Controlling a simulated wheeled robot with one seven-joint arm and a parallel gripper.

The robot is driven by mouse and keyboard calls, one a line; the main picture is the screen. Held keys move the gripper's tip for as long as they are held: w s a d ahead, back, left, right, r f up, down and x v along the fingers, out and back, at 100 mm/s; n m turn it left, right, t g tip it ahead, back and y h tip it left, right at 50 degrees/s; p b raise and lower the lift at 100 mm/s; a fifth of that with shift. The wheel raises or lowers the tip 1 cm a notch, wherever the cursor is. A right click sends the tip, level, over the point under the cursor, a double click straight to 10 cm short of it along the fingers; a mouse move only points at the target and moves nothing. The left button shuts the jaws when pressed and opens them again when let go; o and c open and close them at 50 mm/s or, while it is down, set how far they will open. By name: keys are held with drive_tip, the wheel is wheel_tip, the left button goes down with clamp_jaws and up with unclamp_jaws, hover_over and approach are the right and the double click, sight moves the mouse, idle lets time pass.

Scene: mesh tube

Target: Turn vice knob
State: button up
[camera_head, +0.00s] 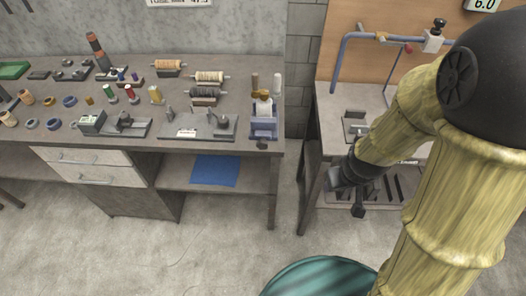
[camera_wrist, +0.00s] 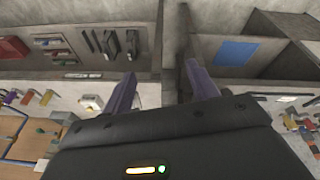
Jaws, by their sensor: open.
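I cannot tell for sure which thing is the vice, and no knob stands out clearly. A small grey metal fixture (camera_head: 355,127) sits on the right bench beside my arm, partly cut off by it. Another dark metal device on a flat plate (camera_head: 124,126) lies near the front of the left bench. My gripper (camera_head: 350,196) hangs in front of the right bench, below its top, apart from both. In the wrist view my gripper (camera_wrist: 161,92) has its two purple fingers wide apart with nothing between them.
The left bench (camera_head: 225,146) holds several spools, rings and small tools. A blue sheet (camera_head: 215,170) lies on its lower shelf. The right bench (camera_head: 318,148) carries a blue tube frame (camera_head: 380,37) and has a lower shelf with dark slots. A green round seat (camera_head: 318,279) stands in front.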

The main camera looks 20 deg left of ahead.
drive_tip(key=w+a+f+n+t+h+b, duration=0.1)
drive_tip(key=a+f+n+t+b, duration=0.2)
drive_tip(key=a+f+n, duration=0.35)
drive_tip(key=w+a+f+n+t+h+b, duration=0.15)
drive_tip(key=a+f+n+b, duration=0.25)
drive_tip(key=f+n, duration=0.45)
drive_tip(key=s+a+n+t+y+b, duration=0.1)
drive_tip(key=a+n+t+y+b, duration=0.1)
drive_tip(key=a+n, duration=0.4)
drive_tip(key=s+a+r+n+t+y+b, duration=0.1)
drive_tip(key=s+a+n+t+y+b, duration=0.1)
drive_tip(key=a+n+t+y, duration=0.2)
drive_tip(key=a+n+t, duration=0.1)
drive_tip(key=n+t, duration=0.2)
drive_tip(key=n, duration=0.2)
drive_tip(key=shift+s+a, duration=0.3)
drive_tip(key=shift+a, duration=0.05)
drive_tip(key=shift+w+a+f+t+y+b, duration=0.1)
drive_tip(key=shift+f+t+y+b, duration=0.15)
drive_tip(key=shift+b, duration=0.7)
